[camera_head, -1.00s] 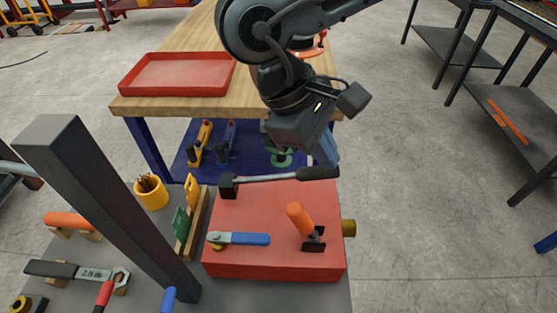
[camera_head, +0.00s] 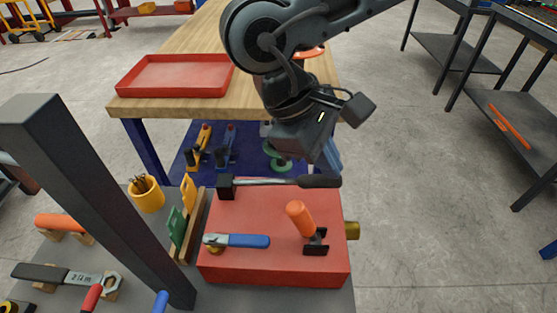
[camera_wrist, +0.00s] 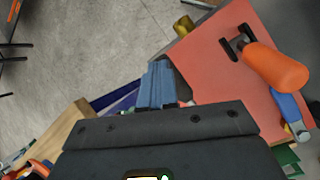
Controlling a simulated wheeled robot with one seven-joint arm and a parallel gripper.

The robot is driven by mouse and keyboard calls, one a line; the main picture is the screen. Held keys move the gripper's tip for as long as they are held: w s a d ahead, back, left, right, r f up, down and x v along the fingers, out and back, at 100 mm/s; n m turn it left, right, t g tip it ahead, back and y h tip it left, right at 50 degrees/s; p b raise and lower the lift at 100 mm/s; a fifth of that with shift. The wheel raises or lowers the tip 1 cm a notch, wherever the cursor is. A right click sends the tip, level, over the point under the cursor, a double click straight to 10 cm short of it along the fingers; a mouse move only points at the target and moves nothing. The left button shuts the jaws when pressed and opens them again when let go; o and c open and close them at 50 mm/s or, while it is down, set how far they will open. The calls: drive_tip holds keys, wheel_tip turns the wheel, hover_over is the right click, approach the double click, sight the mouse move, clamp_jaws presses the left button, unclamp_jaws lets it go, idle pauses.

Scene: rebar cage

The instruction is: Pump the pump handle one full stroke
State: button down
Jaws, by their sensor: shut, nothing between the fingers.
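The likely pump handle is a steel lever with a black grip (camera_head: 320,181). It runs nearly level from a black block (camera_head: 225,187) along the far edge of a red box (camera_head: 275,272). My gripper (camera_head: 333,160) points down just above the grip's right end, its blue-grey fingers shut and empty. Whether they touch the grip cannot be told. In the wrist view the shut fingers (camera_wrist: 157,85) show beside the red box (camera_wrist: 215,60); a dark piece just behind them may be the grip, mostly hidden.
An orange-handled toggle (camera_head: 300,215) and a blue lever (camera_head: 248,241) sit on the box. A brass knob (camera_head: 352,230) sticks out on its right side. A grey post (camera_head: 95,195) stands left. A wooden table (camera_head: 180,107) with a red tray (camera_head: 170,92) is behind.

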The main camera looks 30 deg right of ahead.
drive_tip(key=shift+r, duration=0.1)
drive_tip(key=p+v, duration=0.4)
drive_tip(key=v, duration=0.4)
drive_tip(key=shift+s+d+r, duration=0.15)
drive_tip(key=shift+s+d, duration=0.05)
drive_tip(key=shift+d, duration=0.2)
